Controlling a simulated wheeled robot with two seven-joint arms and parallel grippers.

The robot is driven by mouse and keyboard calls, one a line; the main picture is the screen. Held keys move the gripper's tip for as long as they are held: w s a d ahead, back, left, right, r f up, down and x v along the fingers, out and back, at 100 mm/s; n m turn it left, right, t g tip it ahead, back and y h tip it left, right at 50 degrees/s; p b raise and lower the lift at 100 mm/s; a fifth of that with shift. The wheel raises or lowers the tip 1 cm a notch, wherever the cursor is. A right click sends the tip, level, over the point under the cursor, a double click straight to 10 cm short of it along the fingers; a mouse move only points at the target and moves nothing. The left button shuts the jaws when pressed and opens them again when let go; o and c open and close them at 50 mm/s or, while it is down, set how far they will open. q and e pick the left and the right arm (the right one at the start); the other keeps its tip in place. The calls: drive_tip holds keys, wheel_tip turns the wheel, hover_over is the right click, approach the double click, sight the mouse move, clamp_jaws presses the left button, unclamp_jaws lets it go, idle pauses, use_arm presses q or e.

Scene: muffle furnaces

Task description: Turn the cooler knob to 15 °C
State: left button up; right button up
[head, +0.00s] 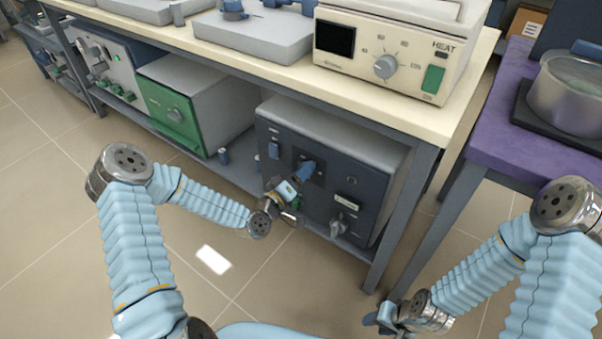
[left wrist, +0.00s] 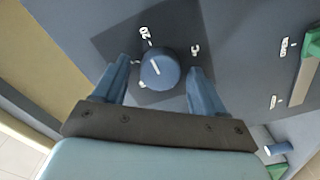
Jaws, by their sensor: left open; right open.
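The cooler is a dark box (head: 385,175) on the low shelf under the bench. Its round blue knob (left wrist: 159,68) shows in the left wrist view, on a dark plate with a white "20" (left wrist: 144,32) and a "C" mark (left wrist: 195,49). The knob's white pointer line slants up and to the left. My left gripper (left wrist: 158,70) is open, with one blue finger on each side of the knob; contact cannot be told. My right gripper (head: 383,317) is open and empty, low at the front.
A green-fronted box (head: 170,112) stands left of the cooler on the shelf. A beige heater unit (head: 385,62) with a grey dial sits on the bench above. A bench leg (head: 400,220) stands right of the cooler. A purple table (head: 500,150) is at the right.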

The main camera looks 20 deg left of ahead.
use_arm(q)
drive_tip(key=shift+w, duration=0.1)
drive_tip(key=c, duration=1.1)
drive_tip(key=shift+o, duration=0.2)
use_arm(e)
drive_tip(key=shift+f, duration=0.1)
use_arm(q)
drive_tip(key=shift+f, duration=0.1)
use_arm(e)
drive_tip(key=shift+f, duration=0.1)
use_arm(q)
drive_tip(key=shift+f+n+b, duration=0.1)
drive_tip(key=shift+n+b, duration=2.6)
drive_tip(key=shift+n, duration=3.2)
use_arm(e)
drive_tip(key=shift+w+d+f, duration=0.1)
drive_tip(key=shift+d+f, duration=0.2)
drive_tip(key=shift+f, duration=0.5)
drive_tip(key=shift+w+d+f, duration=0.1)
drive_tip(key=shift+d+f, duration=0.15)
drive_tip(key=shift+f, duration=0.6)
drive_tip(key=shift+w+d+f, duration=0.1)
drive_tip(key=shift+d+f, duration=0.2)
drive_tip(key=shift+f, duration=0.5)
